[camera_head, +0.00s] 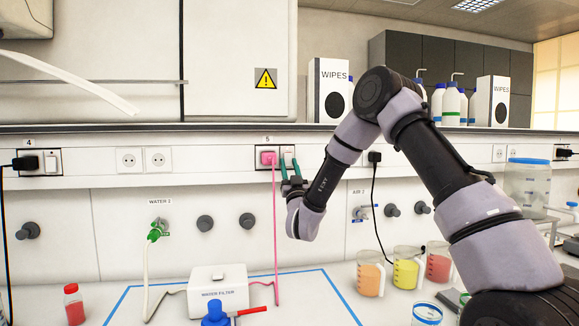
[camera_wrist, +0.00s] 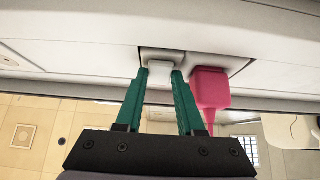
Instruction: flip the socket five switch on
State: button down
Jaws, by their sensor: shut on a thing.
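Socket five (camera_head: 267,147), under the label "5", is on the wall panel in the middle of the head view. A pink plug (camera_head: 268,158) with a pink cord sits in its left half. The white switch (camera_head: 288,152) is in its right half. In the wrist view the plug (camera_wrist: 209,88) is right of the switch (camera_wrist: 161,66). My gripper (camera_head: 289,168) has its green fingers at the switch. In the wrist view my gripper (camera_wrist: 161,73) is shut on the white switch, one fingertip at each side. I cannot tell whether the switch is on or off.
The pink cord hangs to the bench beside the white water filter box (camera_head: 217,288). Jugs of orange (camera_head: 370,275), yellow (camera_head: 405,273) and red (camera_head: 438,264) liquid stand below my arm. A black plug (camera_head: 374,157) is right of my gripper. A shelf edge runs above the sockets.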

dwell(0.3)
jog(key=c, duration=0.5)
grip_release()
jog(key=shift+s+f, duration=0.1)
jog(key=v, duration=1)
jog(key=shift+s+d+f, duration=0.1)
jog(key=shift+s+f, duration=0.05)
jog(key=shift+f, duration=0.15)
